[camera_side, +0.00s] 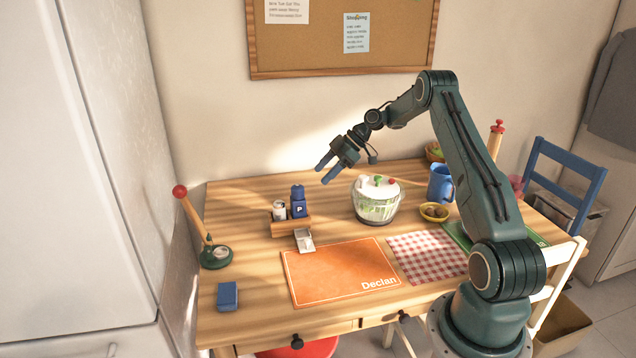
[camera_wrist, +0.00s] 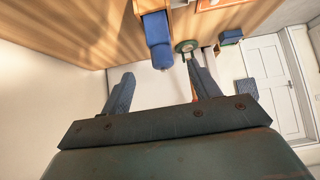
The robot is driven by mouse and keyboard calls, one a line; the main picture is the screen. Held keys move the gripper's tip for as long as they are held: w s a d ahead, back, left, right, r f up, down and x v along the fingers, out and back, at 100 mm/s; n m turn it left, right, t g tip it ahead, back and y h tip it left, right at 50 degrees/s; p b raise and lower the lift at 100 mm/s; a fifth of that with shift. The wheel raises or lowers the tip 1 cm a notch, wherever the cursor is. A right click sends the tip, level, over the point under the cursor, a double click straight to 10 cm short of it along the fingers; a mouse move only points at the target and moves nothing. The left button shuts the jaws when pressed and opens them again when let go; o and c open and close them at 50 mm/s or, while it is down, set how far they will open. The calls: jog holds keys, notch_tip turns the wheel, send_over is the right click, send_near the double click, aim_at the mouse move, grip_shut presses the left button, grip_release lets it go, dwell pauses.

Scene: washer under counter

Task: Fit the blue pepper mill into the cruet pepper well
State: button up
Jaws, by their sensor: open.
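The blue pepper mill (camera_side: 298,203), marked with a white P, stands upright at the right side of the wooden cruet (camera_side: 292,229). I cannot tell how deep its base sits in the well, as the cruet's front wall hides it. A small shaker (camera_side: 279,210) stands in the left side of the cruet. My gripper (camera_side: 323,175) is open and empty, above and to the right of the mill, clear of it. In the wrist view the mill (camera_wrist: 158,40) shows beyond and between my open fingers (camera_wrist: 157,70).
A salad spinner (camera_side: 376,203) stands right of the cruet, a blue mug (camera_side: 440,184) beyond it. A small white object (camera_side: 305,240) lies before the cruet. An orange mat (camera_side: 340,272), a blue block (camera_side: 228,295) and a red-knobbed rod (camera_side: 192,218) are nearby.

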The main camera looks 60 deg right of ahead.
jog(key=s+a+r+m+g+h, duration=0.1)
jog(key=s+a+r+m+h, duration=0.15)
jog(key=a+r, duration=0.8)
jog(key=s+a+r+m+g+h, duration=0.1)
jog(key=s+a+r, duration=0.2)
jog(key=a+r, duration=0.7)
jog(key=s+a+r+m+h, duration=0.2)
jog(key=s+a+m, duration=0.1)
jog(key=s+a, duration=0.8)
jog(key=s+f+m+t, duration=0.1)
jog(key=s+f+m, duration=0.1)
jog(key=s, duration=1.1)
jog(key=shift+s+a+f+h, duration=0.15)
jog(key=shift+s+f+h, duration=0.2)
jog(key=shift+s+h, duration=0.1)
jog(key=shift+w+m, duration=0.1)
jog(key=shift+m, duration=0.15)
